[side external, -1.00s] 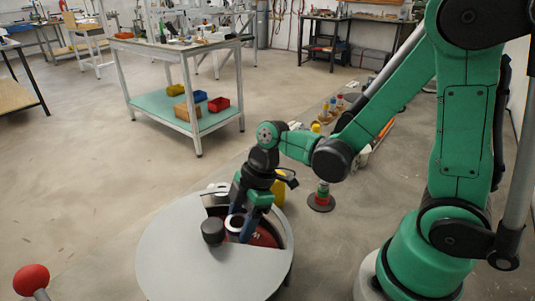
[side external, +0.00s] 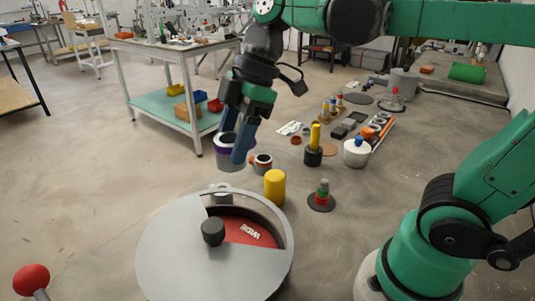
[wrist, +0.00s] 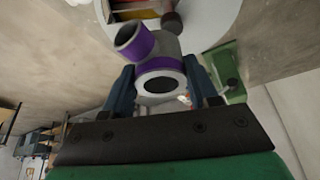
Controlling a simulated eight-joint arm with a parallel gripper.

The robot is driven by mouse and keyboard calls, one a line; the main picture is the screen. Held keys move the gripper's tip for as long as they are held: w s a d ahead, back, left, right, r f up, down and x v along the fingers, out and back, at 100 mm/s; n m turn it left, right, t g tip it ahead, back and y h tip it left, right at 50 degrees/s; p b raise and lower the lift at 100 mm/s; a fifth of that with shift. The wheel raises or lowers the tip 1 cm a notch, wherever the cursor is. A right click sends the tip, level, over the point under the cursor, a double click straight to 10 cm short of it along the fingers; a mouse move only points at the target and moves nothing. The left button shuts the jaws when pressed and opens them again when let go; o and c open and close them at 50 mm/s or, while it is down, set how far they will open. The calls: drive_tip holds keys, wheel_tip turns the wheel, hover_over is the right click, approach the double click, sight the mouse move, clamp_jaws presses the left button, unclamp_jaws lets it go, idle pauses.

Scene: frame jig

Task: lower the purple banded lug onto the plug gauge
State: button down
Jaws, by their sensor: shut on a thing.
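The purple banded lug (side external: 229,160) is a grey hollow piece with a purple band, held up in the air beyond the round grey drum. My gripper (side external: 233,146) is shut on it, with blue fingers on its sides. In the wrist view the lug (wrist: 160,68) sits between the fingers, its dark round opening showing and a second purple-banded tube end at upper left. I cannot tell for sure whether this is the plug gauge.
The round drum (side external: 185,245) has a cut-out with a red inside and a black knob (side external: 213,231).

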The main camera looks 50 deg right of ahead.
drive_tip(key=r, duration=0.2)
drive_tip(key=m+t+h, duration=0.1)
drive_tip(key=m+t, duration=0.1)
drive_tip(key=m, duration=0.4)
hover_over(322, 180)
wheel_tip(322, 180, down, 8)
drive_tip(key=shift+s+d+f, duration=0.35)
drive_tip(key=shift+s+f, duration=0.15)
drive_tip(key=shift+f, duration=2.2)
drive_tip(key=shift+f, duration=0.1)
drive_tip(key=shift+f, duration=0.9)
drive_tip(key=shift+f, duration=0.3)
